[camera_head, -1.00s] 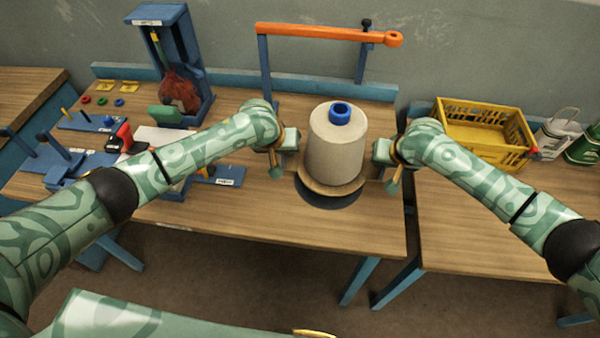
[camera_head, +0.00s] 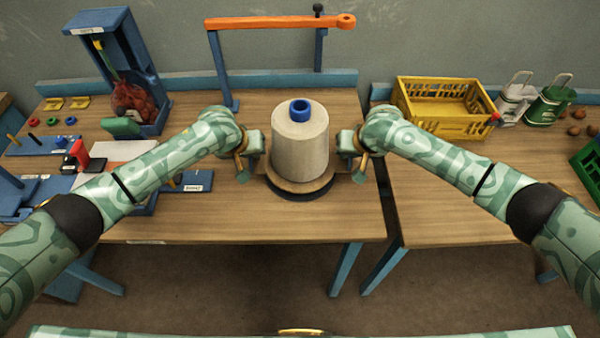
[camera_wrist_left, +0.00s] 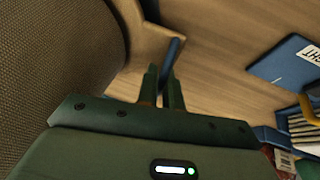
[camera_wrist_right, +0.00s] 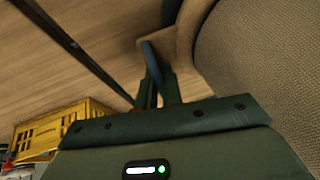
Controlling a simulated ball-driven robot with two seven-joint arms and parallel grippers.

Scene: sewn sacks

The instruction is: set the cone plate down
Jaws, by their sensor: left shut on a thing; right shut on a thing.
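The cone plate (camera_head: 303,186) is a round wooden plate carrying a large beige cone (camera_head: 300,145) with a blue top (camera_head: 300,110). It looks level, just over or on a dark round patch (camera_head: 300,196) on the table; contact cannot be told. My left gripper (camera_head: 260,163) is shut at the plate's left side, and in the left wrist view its fingers (camera_wrist_left: 163,88) close on a narrow blue part at the plate. My right gripper (camera_head: 343,164) is shut at the right side; the right wrist view shows its fingers (camera_wrist_right: 156,90) likewise. The cone stands upright between them.
An orange bar (camera_head: 280,22) on blue posts stands behind the cone. A blue stand (camera_head: 120,70) with a red bundle is back left. A yellow crate (camera_head: 445,108) sits on the right table. A gap separates the tables. Bare wood lies in front of the plate.

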